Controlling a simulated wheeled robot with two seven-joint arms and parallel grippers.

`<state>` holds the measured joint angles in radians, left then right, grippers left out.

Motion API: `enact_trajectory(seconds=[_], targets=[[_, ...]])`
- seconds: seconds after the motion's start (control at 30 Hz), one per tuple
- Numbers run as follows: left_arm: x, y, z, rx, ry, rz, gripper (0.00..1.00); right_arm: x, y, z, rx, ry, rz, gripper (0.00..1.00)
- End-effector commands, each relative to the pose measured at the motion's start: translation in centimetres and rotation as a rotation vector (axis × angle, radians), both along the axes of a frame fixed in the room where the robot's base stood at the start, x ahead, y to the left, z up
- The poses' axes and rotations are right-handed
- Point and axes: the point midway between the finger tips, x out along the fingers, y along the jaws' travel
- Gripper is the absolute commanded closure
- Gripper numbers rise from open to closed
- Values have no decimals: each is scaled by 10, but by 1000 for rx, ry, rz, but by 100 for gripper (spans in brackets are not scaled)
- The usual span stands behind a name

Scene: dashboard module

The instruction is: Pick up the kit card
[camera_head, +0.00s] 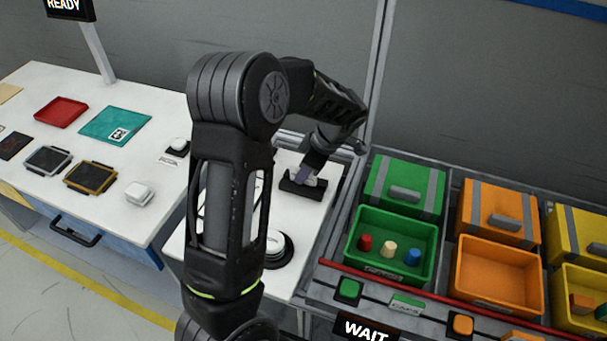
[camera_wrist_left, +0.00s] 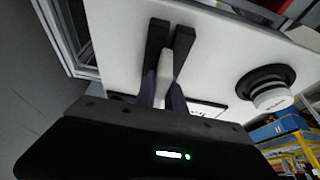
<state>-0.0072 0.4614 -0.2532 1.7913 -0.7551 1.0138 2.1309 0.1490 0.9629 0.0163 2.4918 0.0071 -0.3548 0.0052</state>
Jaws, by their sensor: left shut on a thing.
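My left gripper (camera_head: 306,173) reaches down to a small black holder (camera_head: 300,190) on the white side table. In the left wrist view, the gripper (camera_wrist_left: 164,88) is shut on a narrow white piece, which looks like the kit card (camera_wrist_left: 166,66). The card stands between the fingers, with its far end between the two dark bars of the holder (camera_wrist_left: 157,38). I cannot tell whether it is still seated there. Most of the card is hidden by the fingers in the head view. My right gripper is not in view.
A round black base with a white top (camera_head: 275,250) stands near the holder, partly behind my arm. Green (camera_head: 393,259), orange (camera_head: 498,277) and yellow bins stand at the right. The left table (camera_head: 110,170) holds a red tray, a teal mat and dark trays.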

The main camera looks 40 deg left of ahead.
Motion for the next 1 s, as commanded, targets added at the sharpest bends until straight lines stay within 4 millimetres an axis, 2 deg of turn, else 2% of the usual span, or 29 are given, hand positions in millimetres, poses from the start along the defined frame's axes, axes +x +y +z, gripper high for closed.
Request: enact_trajectory(seconds=[0.17,0.27,0.7,0.83,1.0], targets=[[0,0,3,0,-1,0,100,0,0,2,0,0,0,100],[0,0,13,0,-1,1,100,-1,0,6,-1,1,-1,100],[0,0,91,0,-1,0,100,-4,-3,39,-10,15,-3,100],[0,0,100,-1,-1,1,100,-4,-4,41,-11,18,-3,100],[0,0,100,0,0,1,100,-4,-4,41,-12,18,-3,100]])
